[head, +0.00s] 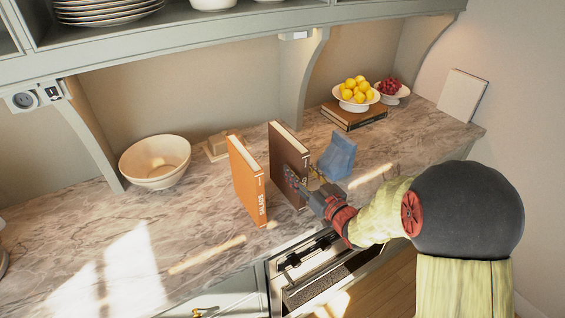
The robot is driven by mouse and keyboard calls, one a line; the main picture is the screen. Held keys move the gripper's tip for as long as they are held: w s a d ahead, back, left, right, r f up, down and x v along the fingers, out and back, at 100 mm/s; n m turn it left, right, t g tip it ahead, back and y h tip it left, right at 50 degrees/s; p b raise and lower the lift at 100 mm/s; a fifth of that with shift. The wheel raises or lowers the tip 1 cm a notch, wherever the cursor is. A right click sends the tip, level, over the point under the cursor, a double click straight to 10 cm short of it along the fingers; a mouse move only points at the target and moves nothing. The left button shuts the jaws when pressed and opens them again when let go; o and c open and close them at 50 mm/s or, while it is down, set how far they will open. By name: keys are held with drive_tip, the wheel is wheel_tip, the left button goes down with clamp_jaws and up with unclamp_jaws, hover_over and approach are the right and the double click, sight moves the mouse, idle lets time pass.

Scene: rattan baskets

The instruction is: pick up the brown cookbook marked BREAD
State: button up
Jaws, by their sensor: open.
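The brown cookbook (286,150) stands upright on the marble counter, near the middle of the head view. I cannot read any lettering on it. My gripper (292,180) comes in from the right and overlaps the lower part of this book in the picture. It is open, and its fingertips are small and dark against the cover. I cannot tell whether they touch the book or stand on both sides of it. An orange book (244,170) with pale lettering low on its spine stands upright to the left, with a gap between the two.
A blue object (338,156) stands close to the right of the brown book. A cream bowl (155,165) and a wooden block (220,145) are to the left. Fruit bowls stand at the back right. A shelf (230,35) overhangs the counter. The counter's left front is clear.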

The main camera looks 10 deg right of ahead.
sight(287, 156)
drive_tip(key=b+x, duration=0.1)
drive_tip(key=x, duration=0.6)
drive_tip(key=shift+w+d+f+b, duration=0.1)
drive_tip(key=shift+w+f+b, duration=0.2)
drive_tip(key=shift+b, duration=0.1)
drive_tip(key=c, duration=0.4)
drive_tip(key=c, duration=0.7)
clamp_jaws()
drive_tip(key=shift+r, duration=0.3)
